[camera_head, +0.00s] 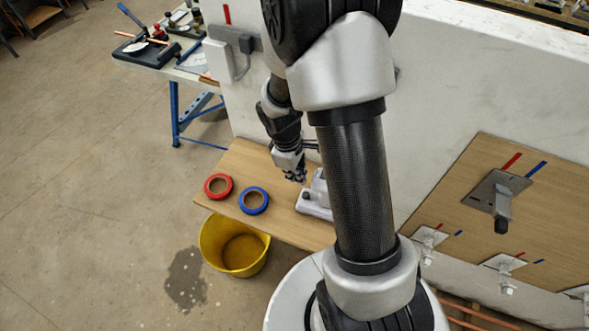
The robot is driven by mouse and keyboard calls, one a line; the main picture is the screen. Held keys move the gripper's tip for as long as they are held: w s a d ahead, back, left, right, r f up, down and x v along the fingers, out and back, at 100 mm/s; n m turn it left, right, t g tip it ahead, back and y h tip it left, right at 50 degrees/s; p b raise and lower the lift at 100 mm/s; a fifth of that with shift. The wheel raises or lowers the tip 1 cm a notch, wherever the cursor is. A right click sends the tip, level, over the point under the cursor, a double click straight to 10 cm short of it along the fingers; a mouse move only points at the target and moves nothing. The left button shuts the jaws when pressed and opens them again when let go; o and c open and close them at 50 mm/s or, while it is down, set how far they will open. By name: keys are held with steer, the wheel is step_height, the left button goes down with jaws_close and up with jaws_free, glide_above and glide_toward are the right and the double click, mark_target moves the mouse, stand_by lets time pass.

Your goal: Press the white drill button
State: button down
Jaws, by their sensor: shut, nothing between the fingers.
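My gripper (296,178) is shut and empty, pointing down above the wooden shelf (262,228). It is just left of a pale grey-white device (314,203) on the shelf, which my arm partly covers. A small dark part shows on top of the device. I cannot make out a white drill button on it; it may be hidden behind my arm or too small to tell. I cannot tell whether the gripper touches the device.
Red tape (218,186) and blue tape (254,201) rolls lie on the shelf's left part. A yellow bucket (234,246) stands below, beside a wet floor patch (186,279). A workbench with tools (150,52) is at upper left. A wooden panel (545,222) with valves is at right.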

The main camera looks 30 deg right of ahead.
mark_target(301, 196)
steer(key=f, duration=0.2)
steer(key=f+b, duration=0.1)
steer(key=f, duration=0.2)
steer(key=d+f+b, duration=0.1)
steer(key=f, duration=0.1)
steer(key=shift+s+f, duration=0.15)
steer(key=shift+s+f+b, duration=0.15)
steer(key=shift+f+b, duration=0.8)
steer(key=shift+f, duration=0.1)
step_height(301, 196, up, 14)
steer(key=w+a+p, duration=0.1)
steer(key=a+p, duration=0.1)
steer(key=p, duration=0.5)
steer(key=shift+r, duration=0.1)
